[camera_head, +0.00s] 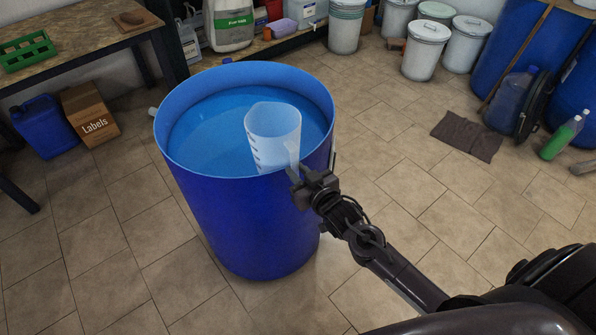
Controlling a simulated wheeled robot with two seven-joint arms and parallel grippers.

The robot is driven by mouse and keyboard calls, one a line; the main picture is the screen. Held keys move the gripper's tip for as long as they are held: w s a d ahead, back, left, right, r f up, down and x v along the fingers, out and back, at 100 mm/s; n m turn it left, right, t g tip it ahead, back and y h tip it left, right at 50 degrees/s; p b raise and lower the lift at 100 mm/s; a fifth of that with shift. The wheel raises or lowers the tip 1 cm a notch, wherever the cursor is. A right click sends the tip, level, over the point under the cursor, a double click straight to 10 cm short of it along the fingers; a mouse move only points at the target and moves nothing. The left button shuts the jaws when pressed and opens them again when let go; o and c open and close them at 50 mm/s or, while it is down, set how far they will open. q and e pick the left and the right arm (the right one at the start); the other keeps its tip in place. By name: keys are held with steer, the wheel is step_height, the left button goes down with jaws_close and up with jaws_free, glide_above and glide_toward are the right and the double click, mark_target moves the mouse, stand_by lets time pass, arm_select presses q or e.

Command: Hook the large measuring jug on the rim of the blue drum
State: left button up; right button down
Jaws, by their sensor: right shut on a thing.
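The blue drum (240,223) stands upright in the middle of the head view, with light blue liquid (215,125) inside below its rim. The large measuring jug (272,125) is white and translucent with dark scale marks. It is upright inside the near right part of the drum, its mouth up and its handle towards my right gripper. My right gripper (299,178) is at the drum's near right rim, shut on the jug's handle. Whether the handle touches the rim is unclear, as the gripper covers that spot. My left gripper is not in view.
A workbench (75,50) with a green rack stands at upper left. A cardboard box (88,113) and a blue canister (45,126) are below it. White buckets (425,50) and more blue drums (520,45) stand at the back right. A dark mat (467,136) lies on the open tiled floor.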

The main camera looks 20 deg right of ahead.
step_height(320, 180, down, 6)
steer(key=b, duration=0.4)
steer(key=shift+f+b, duration=0.15)
steer(key=shift+b, duration=0.25)
stand_by(0.5)
steer(key=c, duration=1.2)
jaws_free()
steer(key=v, duration=0.8)
steer(key=shift+w, duration=0.1)
